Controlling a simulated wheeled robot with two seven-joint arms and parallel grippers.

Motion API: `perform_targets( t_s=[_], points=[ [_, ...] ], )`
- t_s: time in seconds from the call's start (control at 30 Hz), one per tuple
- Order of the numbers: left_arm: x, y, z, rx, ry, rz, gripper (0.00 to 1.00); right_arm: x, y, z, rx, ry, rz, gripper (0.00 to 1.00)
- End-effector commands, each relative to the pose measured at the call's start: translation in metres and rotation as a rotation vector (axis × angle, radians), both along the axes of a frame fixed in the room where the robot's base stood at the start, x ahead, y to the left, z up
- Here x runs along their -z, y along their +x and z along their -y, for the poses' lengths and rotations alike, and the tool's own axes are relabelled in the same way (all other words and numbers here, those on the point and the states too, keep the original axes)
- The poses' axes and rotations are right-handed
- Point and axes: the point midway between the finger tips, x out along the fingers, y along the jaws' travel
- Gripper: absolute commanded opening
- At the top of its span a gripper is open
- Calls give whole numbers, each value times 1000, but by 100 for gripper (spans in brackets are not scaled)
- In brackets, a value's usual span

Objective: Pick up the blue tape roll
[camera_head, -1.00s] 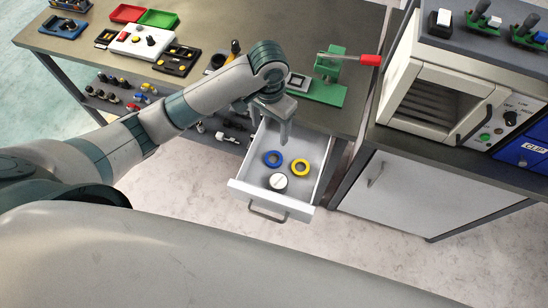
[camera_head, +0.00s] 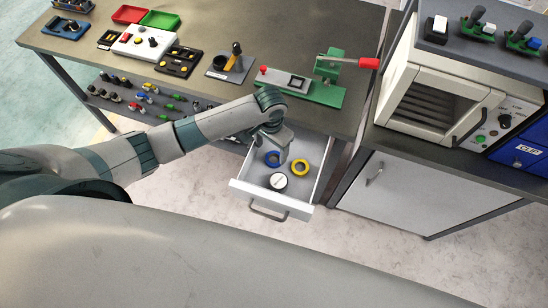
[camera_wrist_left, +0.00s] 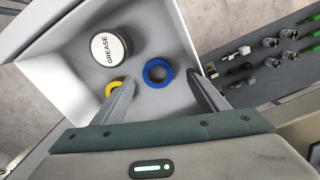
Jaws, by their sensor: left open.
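The blue tape roll (camera_head: 272,159) lies flat in the open white drawer (camera_head: 243,187). My left gripper (camera_head: 283,158) reaches down into the drawer, close beside the roll in the head view. In the left wrist view the gripper (camera_wrist_left: 160,92) is open, and the blue tape roll (camera_wrist_left: 158,73) shows between and just beyond its fingertips. The fingers do not hold it. A yellow tape roll (camera_head: 300,167) lies right of the blue one. It is partly hidden behind a finger in the left wrist view (camera_wrist_left: 110,88). My right gripper is not in view.
A grease tin (camera_head: 278,181) with a white lid stands in the drawer near its front. The drawer walls enclose the rolls closely. The workbench (camera_head: 220,42) overhangs behind, with a green press (camera_head: 325,91) above the drawer. A white cabinet (camera_head: 400,190) stands to the right.

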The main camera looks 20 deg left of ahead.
Motion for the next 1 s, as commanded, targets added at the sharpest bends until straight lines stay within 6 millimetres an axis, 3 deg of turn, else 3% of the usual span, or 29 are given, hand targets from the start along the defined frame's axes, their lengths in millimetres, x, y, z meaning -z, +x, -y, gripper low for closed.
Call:
perform_targets(
  t_s=[0.43, 0.8, 1.0],
  points=[
    [5, 0, 2, 0, 0, -2, 67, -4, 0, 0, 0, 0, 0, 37],
    [42, 4, 8, -1, 1, -2, 67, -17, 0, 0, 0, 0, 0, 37],
    [52, 4, 7, -1, 0, 0, 67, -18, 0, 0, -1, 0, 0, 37]
  ],
)
